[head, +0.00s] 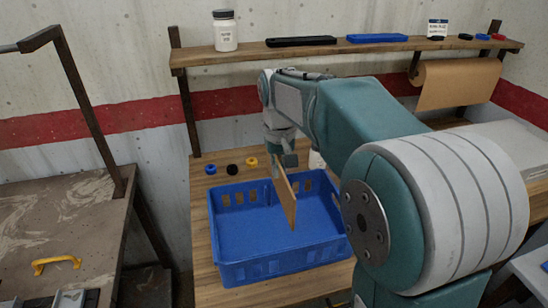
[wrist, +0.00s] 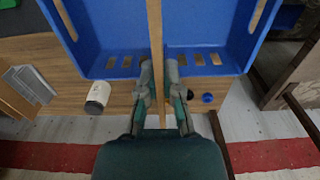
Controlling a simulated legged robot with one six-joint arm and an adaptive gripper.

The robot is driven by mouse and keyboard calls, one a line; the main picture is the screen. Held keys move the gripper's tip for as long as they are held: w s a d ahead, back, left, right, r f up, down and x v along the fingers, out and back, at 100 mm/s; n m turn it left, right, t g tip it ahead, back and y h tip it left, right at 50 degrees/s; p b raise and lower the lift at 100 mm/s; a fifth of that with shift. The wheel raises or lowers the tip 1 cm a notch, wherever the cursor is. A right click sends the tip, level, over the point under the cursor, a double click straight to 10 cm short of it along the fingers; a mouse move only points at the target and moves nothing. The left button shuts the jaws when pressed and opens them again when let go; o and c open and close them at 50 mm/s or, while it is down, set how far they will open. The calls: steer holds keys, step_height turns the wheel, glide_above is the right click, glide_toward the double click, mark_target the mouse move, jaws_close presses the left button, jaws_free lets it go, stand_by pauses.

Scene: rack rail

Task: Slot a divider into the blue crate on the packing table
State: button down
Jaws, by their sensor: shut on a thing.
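The blue crate (head: 280,268) stands on the wooden packing table (head: 203,240); it also fills the top of the wrist view (wrist: 215,30). My gripper (head: 283,163) is above the crate's back side and shut on a thin tan divider (head: 287,203). The divider hangs upright, its lower part in front of the crate's back wall in the head view. The wrist view shows the divider (wrist: 155,25) edge-on between my fingertips (wrist: 158,70), crossing the crate wall near its middle. I cannot tell whether its lower edge is below the rim.
Blue (head: 210,169), black (head: 232,169) and yellow (head: 251,161) round pieces lie behind the crate. A white container (wrist: 97,97) and tan panels by a grey rack (wrist: 30,85) show in the wrist view. A wall shelf (head: 300,50) runs above. A brown table (head: 60,215) stands left.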

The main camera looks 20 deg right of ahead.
mark_target(279, 196)
steer(key=shift+s+d+f, duration=0.1)
steer(key=shift+f, duration=3.65)
steer(key=shift+f, duration=3.9)
steer(key=c, duration=0.7)
jaws_free()
